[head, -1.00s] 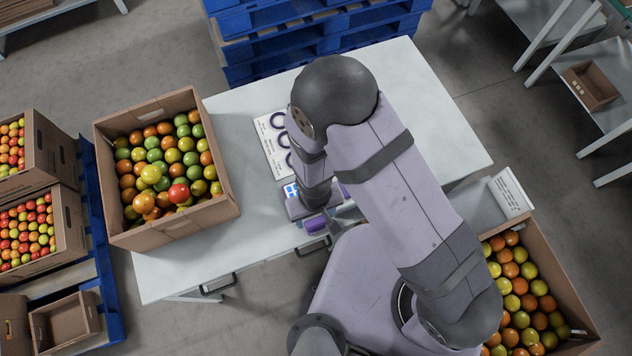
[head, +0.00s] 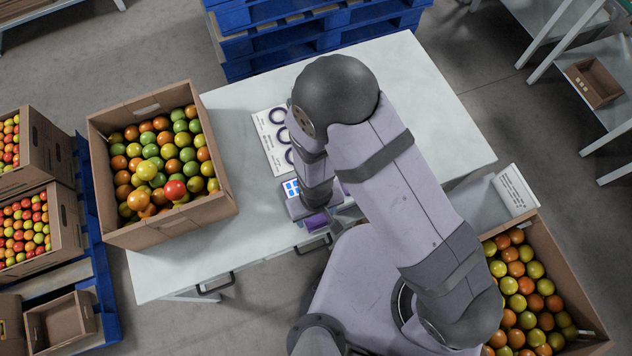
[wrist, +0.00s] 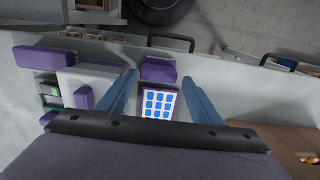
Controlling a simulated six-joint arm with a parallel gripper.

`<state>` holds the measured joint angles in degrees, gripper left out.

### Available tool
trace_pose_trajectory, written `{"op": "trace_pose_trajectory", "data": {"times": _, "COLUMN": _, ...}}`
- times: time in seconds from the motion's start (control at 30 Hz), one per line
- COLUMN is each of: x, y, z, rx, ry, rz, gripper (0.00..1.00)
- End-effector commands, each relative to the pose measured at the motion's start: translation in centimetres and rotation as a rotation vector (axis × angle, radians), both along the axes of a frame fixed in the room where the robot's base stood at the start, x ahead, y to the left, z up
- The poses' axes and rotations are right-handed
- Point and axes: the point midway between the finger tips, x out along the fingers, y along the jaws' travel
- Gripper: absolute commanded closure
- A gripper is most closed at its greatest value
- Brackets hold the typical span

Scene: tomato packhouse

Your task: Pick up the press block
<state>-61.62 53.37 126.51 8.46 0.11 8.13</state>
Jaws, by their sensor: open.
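The press block, as I take it, is a purple block (wrist: 158,70) near the table's front edge, and it also shows in the head view (head: 316,222). In the wrist view my gripper (wrist: 160,78) is open, with one pale blue finger on each side of the block and gaps between. I cannot tell how high the fingertips are above the table. A pad with blue squares (wrist: 158,104) lies beside the block and partly shows in the head view (head: 291,188). My arm hides the fingertips in the head view.
A white device with purple parts (wrist: 84,97) stands left in the wrist view. On the table (head: 240,240), a white card with dark rings (head: 268,138) lies behind the pad. A cardboard box of tomatoes (head: 105,215) stands left; another tomato box (head: 572,285) is at right.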

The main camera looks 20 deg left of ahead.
Motion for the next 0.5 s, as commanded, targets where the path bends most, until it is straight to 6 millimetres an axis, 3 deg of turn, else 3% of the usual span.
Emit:
{"op": "trace_pose_trajectory", "data": {"times": 0.3, "x": 0.1, "y": -0.2, "z": -3.6, "rx": 0.0, "ry": 0.0, "rz": -0.001, "gripper": 0.41}}
{"op": "trace_pose_trajectory", "data": {"times": 0.5, "x": 0.1, "y": -0.2, "z": -4.3, "rx": 0.0, "ry": 0.0, "rz": -0.001, "gripper": 0.41}}
